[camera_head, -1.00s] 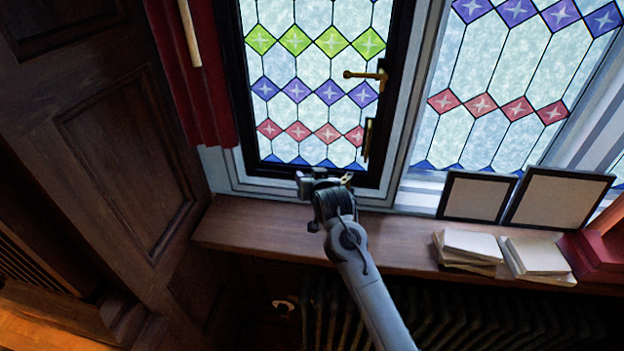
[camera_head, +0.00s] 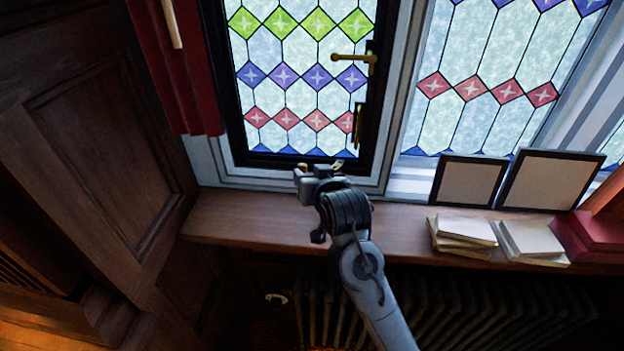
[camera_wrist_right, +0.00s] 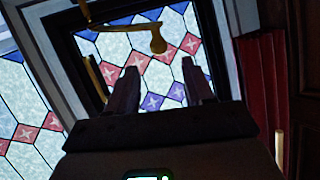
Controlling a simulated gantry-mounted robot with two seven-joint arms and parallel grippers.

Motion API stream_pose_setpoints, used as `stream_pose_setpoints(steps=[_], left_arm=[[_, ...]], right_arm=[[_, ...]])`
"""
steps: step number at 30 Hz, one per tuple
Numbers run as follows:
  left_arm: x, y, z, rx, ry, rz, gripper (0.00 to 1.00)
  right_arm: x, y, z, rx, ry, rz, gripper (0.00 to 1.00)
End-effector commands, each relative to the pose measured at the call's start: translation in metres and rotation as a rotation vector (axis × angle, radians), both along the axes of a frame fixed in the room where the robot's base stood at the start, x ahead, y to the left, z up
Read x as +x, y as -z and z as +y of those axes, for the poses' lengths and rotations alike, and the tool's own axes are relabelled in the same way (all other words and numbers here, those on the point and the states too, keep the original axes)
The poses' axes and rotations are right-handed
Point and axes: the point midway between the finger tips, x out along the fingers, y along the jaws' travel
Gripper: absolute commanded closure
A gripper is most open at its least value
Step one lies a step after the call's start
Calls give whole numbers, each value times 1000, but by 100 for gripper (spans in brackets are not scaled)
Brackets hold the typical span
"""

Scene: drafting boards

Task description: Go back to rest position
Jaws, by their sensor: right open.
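My right gripper (camera_head: 319,168) is in front of the lower edge of the stained-glass window (camera_head: 302,87), above the wooden sill (camera_head: 240,219) in the picture. In the right wrist view its two fingers (camera_wrist_right: 160,78) stand apart with nothing between them. The brass window handle (camera_head: 354,59) is higher up on the dark frame, apart from the gripper. A brass handle (camera_wrist_right: 157,41) also shows beyond the fingertips in the right wrist view. The window looks closed. My left gripper is not in view.
Two framed panels (camera_head: 469,181) lean at the sill's right, with paper stacks (camera_head: 464,233) before them. A red curtain (camera_head: 178,77) and dark wood panelling (camera_head: 97,180) are at left. A radiator (camera_head: 450,306) is below. The sill's left part looks clear.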

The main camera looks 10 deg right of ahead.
Motion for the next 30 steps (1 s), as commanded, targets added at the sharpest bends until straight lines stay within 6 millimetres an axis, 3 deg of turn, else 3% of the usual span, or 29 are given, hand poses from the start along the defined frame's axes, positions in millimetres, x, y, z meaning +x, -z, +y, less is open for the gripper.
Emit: stream_pose_setpoints(steps=[15, 19, 23, 26, 30], left_arm=[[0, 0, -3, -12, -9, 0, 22], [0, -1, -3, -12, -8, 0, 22], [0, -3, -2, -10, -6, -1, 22], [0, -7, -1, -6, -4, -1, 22], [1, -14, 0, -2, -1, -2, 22]], right_arm=[[-3, -1, -1, 0, 0, 2, 48], [-5, 12, -1, 0, 0, 22, 48], [-14, 51, -3, -4, 3, 87, 48], [-29, 103, -10, -10, 13, 172, 48], [-76, 188, -31, -12, 34, 312, 48]])
